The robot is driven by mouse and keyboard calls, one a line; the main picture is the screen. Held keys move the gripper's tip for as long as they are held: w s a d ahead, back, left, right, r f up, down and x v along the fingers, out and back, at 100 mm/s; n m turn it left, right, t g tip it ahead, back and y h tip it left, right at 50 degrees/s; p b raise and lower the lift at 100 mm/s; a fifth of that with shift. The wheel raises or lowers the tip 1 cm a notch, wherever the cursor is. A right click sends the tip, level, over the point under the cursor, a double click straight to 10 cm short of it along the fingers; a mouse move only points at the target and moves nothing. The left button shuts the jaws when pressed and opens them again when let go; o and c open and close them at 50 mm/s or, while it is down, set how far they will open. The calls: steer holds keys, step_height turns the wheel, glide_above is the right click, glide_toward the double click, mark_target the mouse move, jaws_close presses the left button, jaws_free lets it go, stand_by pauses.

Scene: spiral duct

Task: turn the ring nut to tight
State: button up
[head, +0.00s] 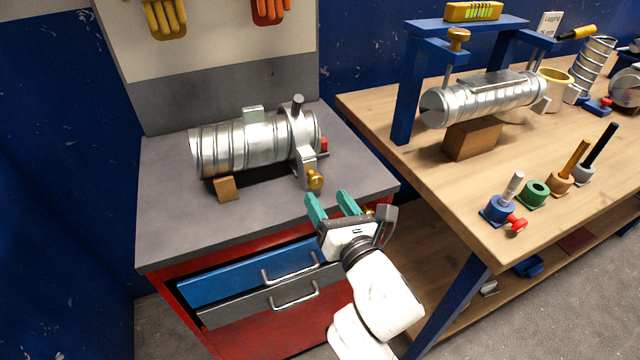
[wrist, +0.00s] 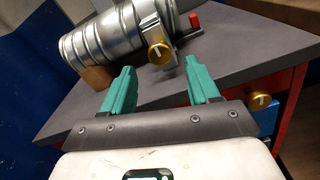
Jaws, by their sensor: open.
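A ribbed silver duct (head: 235,145) lies on wooden blocks on the grey cabinet top; it also shows in the wrist view (wrist: 105,40). A metal clamp (head: 303,145) wraps its right end. A round brass knob (head: 315,180), the likeliest ring nut, sits low on the clamp's front; in the wrist view the brass knob (wrist: 160,53) shows a pale slot or mark across its face. My gripper (head: 328,197) is open and empty in front of the knob, apart from it. In the wrist view its teal fingers (wrist: 158,68) stand either side of the knob's line.
A second brass knob (wrist: 261,101) shows at the cabinet's front edge, right of my fingers. A red piece (wrist: 195,19) is behind the clamp. Blue and grey drawers (head: 250,275) are below. A wooden bench (head: 450,180) with a blue frame and another duct stands right.

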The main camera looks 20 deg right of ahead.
mark_target(317, 184)
steer(key=shift+w, duration=2.6)
steer(key=c, duration=1)
steer(key=shift+c, duration=0.2)
